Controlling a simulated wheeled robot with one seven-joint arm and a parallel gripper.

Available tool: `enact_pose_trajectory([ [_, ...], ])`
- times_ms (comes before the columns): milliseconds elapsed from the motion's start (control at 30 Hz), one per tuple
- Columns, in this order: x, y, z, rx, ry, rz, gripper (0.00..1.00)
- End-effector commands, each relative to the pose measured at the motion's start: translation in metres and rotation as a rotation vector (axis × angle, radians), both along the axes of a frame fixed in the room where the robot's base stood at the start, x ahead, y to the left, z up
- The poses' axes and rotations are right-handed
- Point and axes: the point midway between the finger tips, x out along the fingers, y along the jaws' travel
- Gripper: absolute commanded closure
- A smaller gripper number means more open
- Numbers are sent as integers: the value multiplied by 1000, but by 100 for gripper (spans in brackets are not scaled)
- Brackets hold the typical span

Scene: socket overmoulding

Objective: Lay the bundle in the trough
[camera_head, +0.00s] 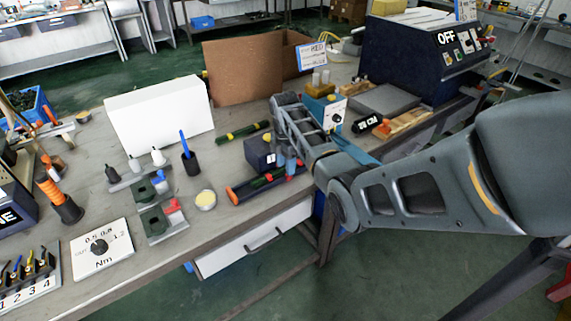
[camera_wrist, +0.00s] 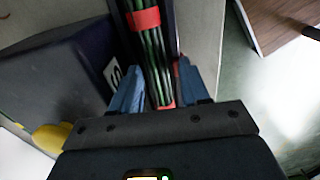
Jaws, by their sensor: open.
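The bundle (camera_wrist: 150,45), dark green and black strands with red bands, lies lengthwise in the dark trough (camera_wrist: 119,14) in the wrist view. In the head view the bundle (camera_head: 262,182) shows green inside the long dark trough (camera_head: 238,197) near the table's front edge. My gripper (camera_wrist: 158,88) is open, its blue fingers on either side of the bundle's near part. In the head view my gripper (camera_head: 285,164) is low over the trough's right part. The wrist body hides the bundle's near end. I cannot tell whether the fingers touch the bundle.
A dark blue box (camera_head: 259,153) stands close behind the trough; the box (camera_wrist: 60,75) is left in the wrist view. Another green-and-black long piece (camera_head: 242,132) lies farther back. A yellow-topped round container (camera_head: 205,199) is left of the trough. The table edge is just in front.

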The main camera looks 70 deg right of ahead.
Motion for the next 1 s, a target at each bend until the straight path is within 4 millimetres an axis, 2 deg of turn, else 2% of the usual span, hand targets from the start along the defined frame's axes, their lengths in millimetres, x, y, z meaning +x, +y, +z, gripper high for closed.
enact_pose_trajectory([
  [33,7,-5,16,-18,-20,2,38],
  [100,7,-5,29,-20,-21,2,38],
  [400,6,-5,72,-18,-20,2,38],
  [533,5,-4,77,-15,-17,2,38],
  [1000,2,-2,74,-7,-8,1,38],
])
